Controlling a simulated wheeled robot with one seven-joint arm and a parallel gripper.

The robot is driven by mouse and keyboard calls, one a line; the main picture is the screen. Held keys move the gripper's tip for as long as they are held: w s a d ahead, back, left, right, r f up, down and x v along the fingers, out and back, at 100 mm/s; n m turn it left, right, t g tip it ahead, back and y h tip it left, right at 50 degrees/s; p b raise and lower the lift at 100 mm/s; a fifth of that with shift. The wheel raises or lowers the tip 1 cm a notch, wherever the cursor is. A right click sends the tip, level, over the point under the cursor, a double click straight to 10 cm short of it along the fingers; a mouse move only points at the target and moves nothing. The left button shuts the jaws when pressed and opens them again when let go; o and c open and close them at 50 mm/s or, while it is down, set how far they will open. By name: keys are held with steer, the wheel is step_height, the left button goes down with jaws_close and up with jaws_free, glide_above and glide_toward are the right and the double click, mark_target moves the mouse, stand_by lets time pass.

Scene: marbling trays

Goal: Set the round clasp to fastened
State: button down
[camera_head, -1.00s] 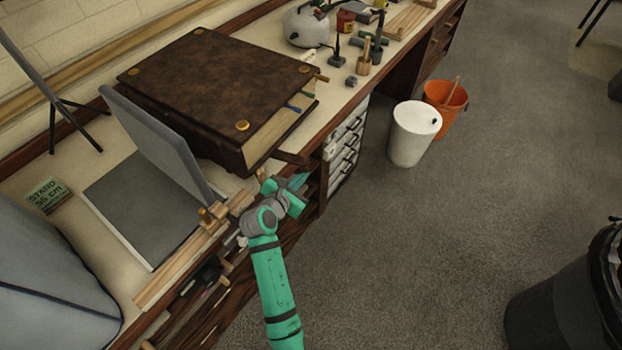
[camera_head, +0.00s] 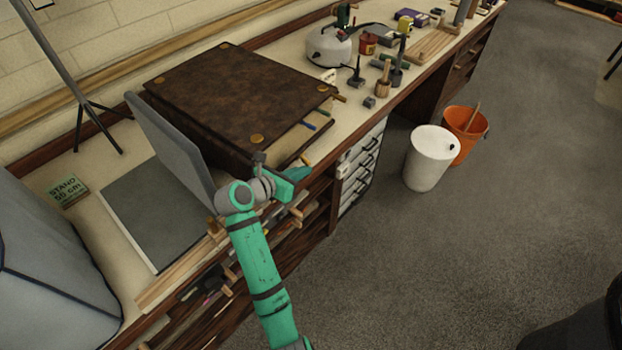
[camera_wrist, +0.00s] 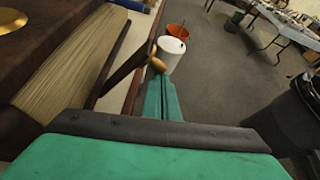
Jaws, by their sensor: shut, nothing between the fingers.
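A large brown book (camera_head: 240,92) with brass corner bosses lies closed on the bench; its pale page edge (camera_wrist: 75,60) shows in the wrist view. A dark strap (camera_wrist: 125,68) sticks out from the book's edge over the bench front, with a rounded brass piece (camera_wrist: 157,64) near its end, seemingly the round clasp; it stands away from the book. My gripper (camera_head: 303,173) is shut and empty beside the book's near edge. In the wrist view its fingertips (camera_wrist: 160,80) are right by the brass piece; I cannot tell whether they touch. In the head view my gripper hides the strap.
A grey upright panel (camera_head: 170,150) stands left of the book. Small coloured tabs (camera_head: 308,125) stick out from the page edge. Tools and a rounded grey pot (camera_head: 328,47) stand beyond on the bench. A white bin (camera_head: 430,160) and orange bucket (camera_head: 466,130) stand on the floor.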

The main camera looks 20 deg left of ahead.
steer(key=shift+w+a+r, duration=0.25)
steer(key=shift+a+r, duration=0.55)
steer(key=shift+r, duration=0.05)
steer(key=shift+w, duration=0.15)
step_height(320, 180, down, 4)
steer(key=s+d, duration=0.1)
steer(key=d, duration=0.2)
steer(key=s+a+r, duration=0.4)
steer(key=s+a, duration=0.1)
steer(key=s, duration=0.3)
steer(key=shift+a, duration=0.25)
